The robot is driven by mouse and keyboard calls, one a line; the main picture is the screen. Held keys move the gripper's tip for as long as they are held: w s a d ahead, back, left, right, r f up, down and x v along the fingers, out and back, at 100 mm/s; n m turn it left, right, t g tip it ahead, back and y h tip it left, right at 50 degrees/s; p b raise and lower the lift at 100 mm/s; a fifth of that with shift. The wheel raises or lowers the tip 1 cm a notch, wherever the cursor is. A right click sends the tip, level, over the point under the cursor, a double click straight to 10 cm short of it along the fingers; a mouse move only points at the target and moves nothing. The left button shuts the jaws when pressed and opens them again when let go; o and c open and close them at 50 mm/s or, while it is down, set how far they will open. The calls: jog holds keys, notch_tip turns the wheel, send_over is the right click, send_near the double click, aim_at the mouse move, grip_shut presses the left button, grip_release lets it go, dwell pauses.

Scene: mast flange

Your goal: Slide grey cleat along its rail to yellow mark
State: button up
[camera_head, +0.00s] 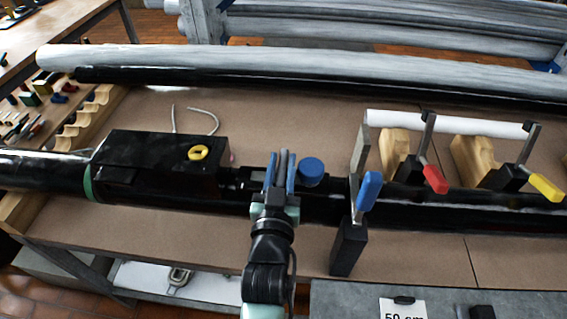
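My gripper (280,176) is at the middle of the view, over the black mast, with its blue fingers pointing away from me. A grey upright piece, probably the grey cleat (283,163), shows between the fingers. I cannot tell whether both fingers touch it. The gripper hides its foot and part of the dark rail (245,180), which shows just left of the fingers. No yellow mark is clear on the rail. A yellow ring (198,153) sits on the black box (150,165) on the mast to the left.
A blue round cap (312,168) stands close right of my gripper. A blue-handled clamp (360,215) is right of it; clamps with red (435,180) and yellow (545,187) handles stand farther right. A grey tube (300,65) lies behind. Bare brown bench (150,230) shows in front.

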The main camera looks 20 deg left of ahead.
jog(key=shift+d, duration=0.1)
jog(key=b+v, duration=0.1)
jog(key=v, duration=1.2)
jog(key=shift+r, duration=0.1)
dwell(0.4)
